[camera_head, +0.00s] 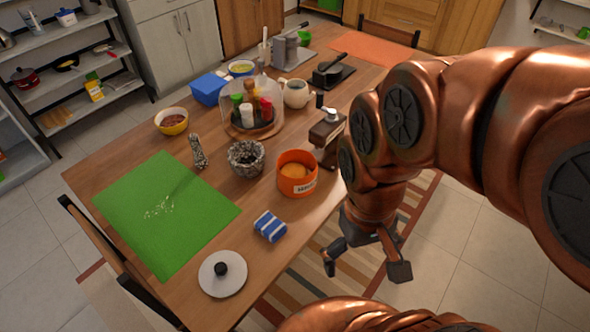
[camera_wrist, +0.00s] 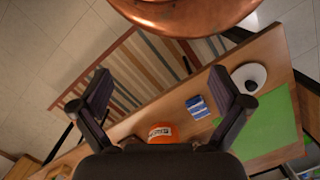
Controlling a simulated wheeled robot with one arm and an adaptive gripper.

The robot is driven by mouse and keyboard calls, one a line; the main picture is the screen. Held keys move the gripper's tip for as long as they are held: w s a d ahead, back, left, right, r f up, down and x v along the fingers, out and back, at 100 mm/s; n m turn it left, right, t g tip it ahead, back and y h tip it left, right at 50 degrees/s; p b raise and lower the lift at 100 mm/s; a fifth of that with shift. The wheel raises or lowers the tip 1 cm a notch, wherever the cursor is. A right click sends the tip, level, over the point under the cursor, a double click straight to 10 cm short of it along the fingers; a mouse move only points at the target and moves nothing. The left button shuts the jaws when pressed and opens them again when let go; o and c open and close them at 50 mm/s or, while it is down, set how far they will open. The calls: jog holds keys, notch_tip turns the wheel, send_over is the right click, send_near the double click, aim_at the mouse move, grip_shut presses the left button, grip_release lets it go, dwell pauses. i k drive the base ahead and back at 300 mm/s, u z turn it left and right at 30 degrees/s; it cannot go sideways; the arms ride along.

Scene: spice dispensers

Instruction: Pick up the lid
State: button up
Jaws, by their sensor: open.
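A round whitish lid (camera_head: 223,273) with a black knob lies flat near the front edge of the wooden table, just below the green mat. It also shows in the wrist view (camera_wrist: 256,72) at the upper right, beyond my right-hand finger. My gripper (camera_head: 366,262) hangs in the air off the table's right edge, to the right of the lid and well apart from it. In the wrist view my gripper (camera_wrist: 166,97) has its two fingers spread wide with nothing between them. An orange canister (camera_head: 297,174) stands on the table with its top open.
A blue-and-white striped block (camera_head: 270,226) lies between the lid and canister. The green mat (camera_head: 170,250), a stone mortar (camera_head: 246,158), a grinder (camera_head: 327,135) and a spice carousel (camera_head: 253,110) occupy the table. A chair (camera_head: 100,245) stands at the left edge.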

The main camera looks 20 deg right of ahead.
aim_at(222, 274)
jog(key=u, duration=1)
jog(key=k, duration=0.45)
jog(key=u, duration=0.2)
jog(key=i, duration=0.5)
jog(key=z, duration=1.5)
jog(key=k, duration=0.9)
jog(key=u, duration=1.65)
